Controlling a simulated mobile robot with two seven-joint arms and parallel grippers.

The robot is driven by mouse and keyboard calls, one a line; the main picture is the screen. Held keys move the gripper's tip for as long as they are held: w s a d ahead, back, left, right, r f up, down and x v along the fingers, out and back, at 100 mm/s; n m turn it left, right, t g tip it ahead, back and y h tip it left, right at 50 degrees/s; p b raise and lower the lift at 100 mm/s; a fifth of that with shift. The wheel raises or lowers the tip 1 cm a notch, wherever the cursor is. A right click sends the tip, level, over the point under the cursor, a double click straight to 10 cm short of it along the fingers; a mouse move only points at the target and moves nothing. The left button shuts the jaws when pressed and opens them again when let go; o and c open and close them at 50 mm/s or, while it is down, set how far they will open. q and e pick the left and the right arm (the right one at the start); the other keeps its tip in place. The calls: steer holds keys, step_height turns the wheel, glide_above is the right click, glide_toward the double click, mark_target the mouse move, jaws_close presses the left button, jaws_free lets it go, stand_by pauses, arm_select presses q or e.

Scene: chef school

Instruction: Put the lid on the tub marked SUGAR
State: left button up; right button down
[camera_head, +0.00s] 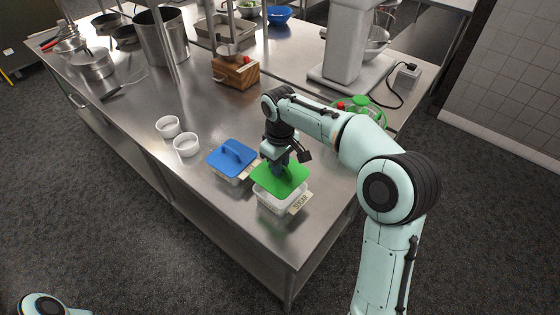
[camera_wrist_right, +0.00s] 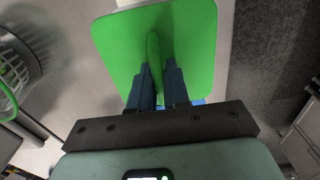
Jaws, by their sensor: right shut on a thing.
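The tub marked SUGAR (camera_head: 284,203) stands near the front corner of the steel table, its label (camera_head: 301,203) at the right of its front. Its white contents show below a green lid (camera_head: 281,179). My right gripper (camera_head: 281,163) is shut on the green lid's handle and holds the lid over the tub. The lid looks tilted and set back from the tub's front edge; I cannot tell whether it touches the rim. In the right wrist view the lid (camera_wrist_right: 185,45) and its handle (camera_wrist_right: 154,62) are between the fingers (camera_wrist_right: 162,88). My left gripper is out of view.
Another tub with a blue lid (camera_head: 232,155) stands just left of the SUGAR tub. Two white ramekins (camera_head: 186,146) stand further left. A large stand mixer (camera_head: 345,60) and a green-rimmed item (camera_head: 362,108) are behind my right arm. The table's front edge is close.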

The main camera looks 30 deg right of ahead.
step_height(320, 180, down, 4)
steer(key=shift+r+b, duration=0.2)
steer(key=shift+b, duration=0.65)
steer(key=shift+f, duration=0.65)
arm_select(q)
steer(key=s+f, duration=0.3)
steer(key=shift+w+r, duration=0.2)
arm_select(e)
steer(key=shift+f, duration=0.55)
stand_by(0.7)
steer(key=c, duration=1)
jaws_free()
steer(key=shift+r, duration=0.1)
